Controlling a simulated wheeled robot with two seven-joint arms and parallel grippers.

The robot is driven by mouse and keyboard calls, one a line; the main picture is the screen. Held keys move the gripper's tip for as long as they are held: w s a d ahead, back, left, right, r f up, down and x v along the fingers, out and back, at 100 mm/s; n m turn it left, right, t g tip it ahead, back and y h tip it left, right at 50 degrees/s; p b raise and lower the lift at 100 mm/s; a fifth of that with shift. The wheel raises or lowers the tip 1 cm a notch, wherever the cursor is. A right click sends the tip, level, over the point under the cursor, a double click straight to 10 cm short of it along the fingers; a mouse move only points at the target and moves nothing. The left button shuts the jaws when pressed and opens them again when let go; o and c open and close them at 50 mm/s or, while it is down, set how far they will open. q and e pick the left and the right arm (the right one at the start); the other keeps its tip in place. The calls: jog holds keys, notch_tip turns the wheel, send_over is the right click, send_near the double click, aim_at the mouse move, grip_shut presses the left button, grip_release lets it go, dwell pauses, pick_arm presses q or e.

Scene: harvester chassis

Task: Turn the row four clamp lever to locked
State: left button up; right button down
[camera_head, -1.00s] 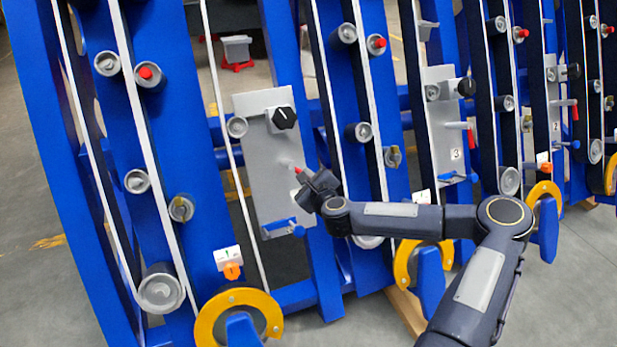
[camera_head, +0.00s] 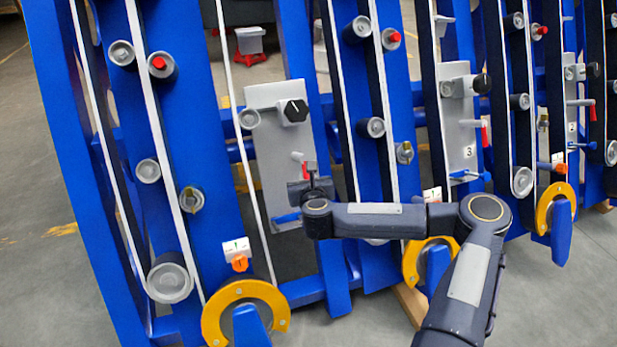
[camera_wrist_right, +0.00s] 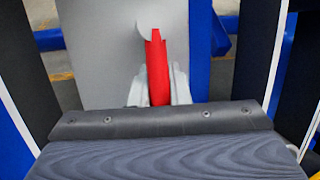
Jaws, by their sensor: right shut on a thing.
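The clamp lever (camera_head: 305,170) with a red handle is on the nearest grey plate (camera_head: 268,97) in the head view. It hangs downward from its grey pivot (camera_head: 298,156). My right gripper (camera_head: 311,187) is at the lower end of the handle, and no number label shows on this plate. In the right wrist view, the red lever (camera_wrist_right: 157,65) stands between the two pale fingertips (camera_wrist_right: 158,92), with its far end free above them. My right gripper is shut on it. My left gripper is out of view.
A black knob (camera_head: 296,111) sits above the lever, and a blue handle (camera_head: 287,217) is below it. A plate labelled 3 (camera_head: 459,125), with its own red-handled lever, stands to the right. Blue uprights and rollers flank the plate, and my right forearm crosses in front.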

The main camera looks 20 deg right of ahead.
dwell(0.4)
jog(key=c, duration=1.4)
grip_release()
jog(key=shift+o, duration=0.2)
jog(key=p+v, duration=0.2)
jog(key=v, duration=0.6)
jog(key=shift+w, duration=0.1)
